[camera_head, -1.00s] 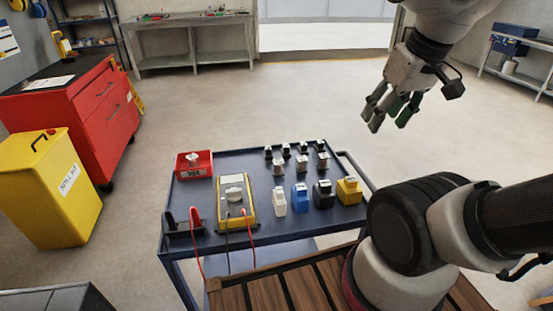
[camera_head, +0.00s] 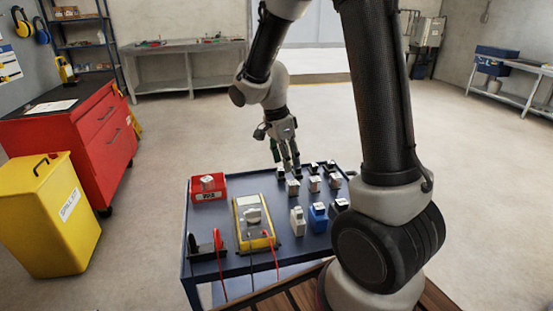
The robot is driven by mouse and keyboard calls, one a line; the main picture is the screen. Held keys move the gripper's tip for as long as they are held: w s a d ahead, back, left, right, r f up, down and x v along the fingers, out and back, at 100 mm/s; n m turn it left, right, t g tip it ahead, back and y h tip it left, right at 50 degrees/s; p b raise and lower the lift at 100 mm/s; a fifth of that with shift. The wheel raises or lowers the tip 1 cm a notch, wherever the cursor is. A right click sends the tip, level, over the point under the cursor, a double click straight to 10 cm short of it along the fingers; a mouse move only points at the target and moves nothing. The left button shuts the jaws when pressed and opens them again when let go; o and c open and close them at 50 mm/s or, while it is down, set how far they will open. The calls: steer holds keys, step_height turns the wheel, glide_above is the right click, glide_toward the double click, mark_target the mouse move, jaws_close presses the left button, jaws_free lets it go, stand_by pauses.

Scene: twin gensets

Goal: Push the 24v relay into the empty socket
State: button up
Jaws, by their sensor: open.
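Small silver-and-white relay-like blocks stand in two rows on the blue cart. The nearer row has a left block (camera_head: 292,187), a middle block (camera_head: 314,184) and a right block (camera_head: 335,181). Behind them are dark-based pieces with pale tops, such as this one (camera_head: 312,168). A similar pale block (camera_head: 208,182) sits in the red tray (camera_head: 209,195). I cannot read which is the 24v relay or make out an empty socket. My gripper (camera_head: 291,169) is open, fingers down, over the back row's left end. It hides part of that row; contact cannot be told.
The cart top (camera_head: 228,219) also bears a yellow multimeter (camera_head: 252,220) with leads and a probe holder (camera_head: 207,246). White (camera_head: 297,220), blue (camera_head: 318,217) and black (camera_head: 341,206) blocks stand in front. My arm hides the cart's right side. Floor beyond is clear.

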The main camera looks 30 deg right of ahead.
mark_target(291, 182)
steer(key=shift+s+d+f+m, duration=0.1)
steer(key=shift+d+f+m, duration=0.25)
steer(key=shift+f, duration=1.3)
steer(key=shift+w+d+f+m, duration=0.1)
steer(key=shift+d+f+m, duration=0.25)
steer(key=shift+f, duration=1.3)
steer(key=shift+s+d+f+m, duration=0.1)
steer(key=shift+d+f+m, duration=0.25)
steer(key=shift+f, duration=1.3)
steer(key=c, duration=1)
steer(key=shift+r, duration=0.15)
steer(key=shift+d+v, duration=0.25)
steer(key=shift+v, duration=1)
steer(key=shift+d+v, duration=0.3)
steer(key=shift+v, duration=1)
steer(key=shift+d+v, duration=0.25)
steer(key=shift+v, duration=1)
steer(key=shift+s+r, duration=0.15)
steer(key=shift+r, duration=0.05)
